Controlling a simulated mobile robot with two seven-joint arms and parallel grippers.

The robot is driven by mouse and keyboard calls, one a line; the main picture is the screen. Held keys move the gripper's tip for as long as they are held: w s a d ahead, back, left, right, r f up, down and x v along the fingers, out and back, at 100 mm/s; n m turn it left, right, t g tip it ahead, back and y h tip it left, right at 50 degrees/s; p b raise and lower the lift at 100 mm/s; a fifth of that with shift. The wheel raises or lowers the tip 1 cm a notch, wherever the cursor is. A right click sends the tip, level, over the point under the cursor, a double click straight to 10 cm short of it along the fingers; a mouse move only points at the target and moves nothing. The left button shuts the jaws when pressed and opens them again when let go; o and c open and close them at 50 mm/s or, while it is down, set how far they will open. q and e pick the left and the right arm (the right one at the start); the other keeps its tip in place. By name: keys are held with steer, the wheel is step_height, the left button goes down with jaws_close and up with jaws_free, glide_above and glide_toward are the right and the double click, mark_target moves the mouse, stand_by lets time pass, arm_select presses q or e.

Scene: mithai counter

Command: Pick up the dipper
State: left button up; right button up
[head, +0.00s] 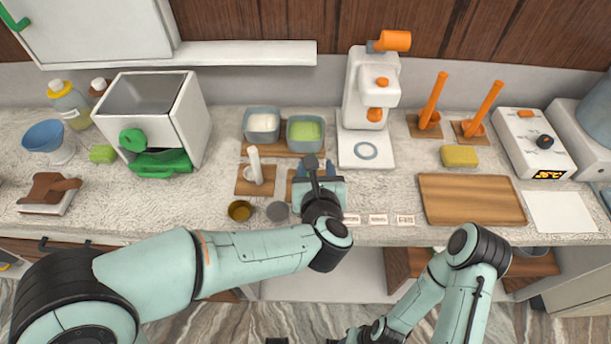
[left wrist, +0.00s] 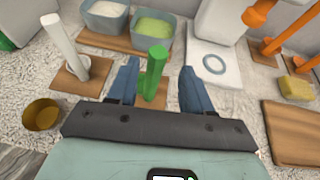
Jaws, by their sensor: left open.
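A green upright handle, the likely dipper (left wrist: 155,70), stands on a small wooden board (left wrist: 158,92) in the left wrist view. My left gripper (left wrist: 159,76) is open, with one blue finger on each side of the green handle and gaps visible. In the head view my left gripper (head: 317,172) is over the counter in front of the green-filled tub, and it hides the green handle there. A white dipper-like tool (head: 255,166) stands on its own board just left of it. My right gripper is not clearly seen; only its arm shows low at the right.
Tubs with white (head: 262,125) and green (head: 306,132) contents stand behind. A brass cup (head: 239,210) and a grey cup (head: 278,211) stand near the front edge. A white machine (head: 371,100) is behind right. The wooden board (head: 471,199) is bare.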

arm_select(q)
steer(key=x, duration=0.3)
steer(key=p+x, duration=0.1)
steer(key=x, duration=0.2)
steer(key=shift+a, duration=0.25)
steer(key=shift+s, duration=0.1)
jaws_close()
